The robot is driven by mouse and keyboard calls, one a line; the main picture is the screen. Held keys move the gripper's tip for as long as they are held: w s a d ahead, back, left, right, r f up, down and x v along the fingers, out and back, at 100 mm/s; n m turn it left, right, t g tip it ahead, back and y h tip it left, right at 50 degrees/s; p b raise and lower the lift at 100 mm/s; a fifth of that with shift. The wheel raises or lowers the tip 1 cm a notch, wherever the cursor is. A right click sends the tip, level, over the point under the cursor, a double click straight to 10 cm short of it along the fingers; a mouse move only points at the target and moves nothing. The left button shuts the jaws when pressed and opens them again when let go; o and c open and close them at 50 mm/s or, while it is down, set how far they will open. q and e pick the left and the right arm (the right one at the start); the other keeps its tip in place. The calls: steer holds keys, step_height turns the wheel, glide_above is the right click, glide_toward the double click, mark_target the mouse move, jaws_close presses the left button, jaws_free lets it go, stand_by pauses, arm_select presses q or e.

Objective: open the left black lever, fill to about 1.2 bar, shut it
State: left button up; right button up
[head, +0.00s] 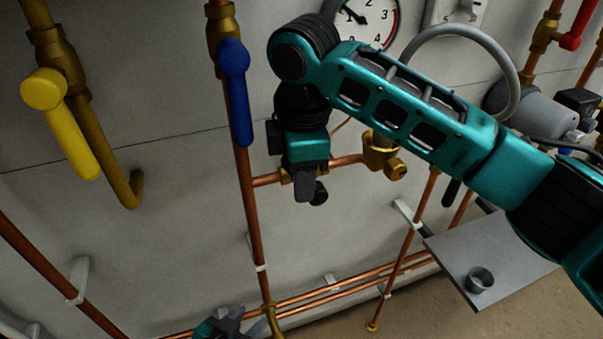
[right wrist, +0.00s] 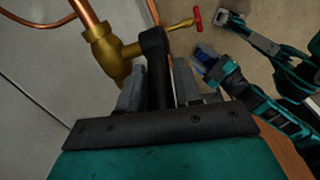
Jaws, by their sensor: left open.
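The left black lever (right wrist: 158,68) stands between the two grey fingers of my right gripper (right wrist: 160,92) in the right wrist view, its upper end at a brass valve (right wrist: 104,50). The fingers lie close along both its sides and look shut on it. In the head view my right gripper (head: 306,182) hides most of this lever; a dark rounded end (head: 318,193) shows beside it. The pressure gauge (head: 375,22) is cut by the top edge; its needle points up-left, near the 1. My left gripper (head: 232,324) is open and empty at the bottom edge.
A blue lever (head: 234,90) and a yellow lever (head: 62,125) hang at the left. Another black lever (head: 451,192) hangs right of my right gripper. A grey shelf (head: 510,262) bears a small cup (head: 480,279). Copper pipes run along the wall.

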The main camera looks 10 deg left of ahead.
mark_target(321, 186)
jaws_close()
steer(key=shift+w+d+r+g+y+p, duration=0.2)
steer(key=shift+r+g+y+p, duration=0.25)
steer(key=shift+p, duration=0.75)
steer(key=shift+w+d+g+y+p, duration=0.1)
steer(key=shift+d+g+y+p, duration=0.15)
steer(key=shift+y+p, duration=0.4)
steer(key=shift+w+d+f+g+y, duration=0.1)
steer(key=shift+w+d+g+y, duration=0.1)
steer(key=shift+d+g+y, duration=0.3)
steer(key=shift+w+d+g+y, duration=0.2)
steer(key=shift+g+y, duration=0.15)
steer(key=shift+y, duration=0.3)
steer(key=shift+w+d+g+y, duration=0.15)
steer(key=shift+g+y, duration=0.2)
steer(key=shift+y, duration=0.3)
steer(key=shift+w, duration=0.1)
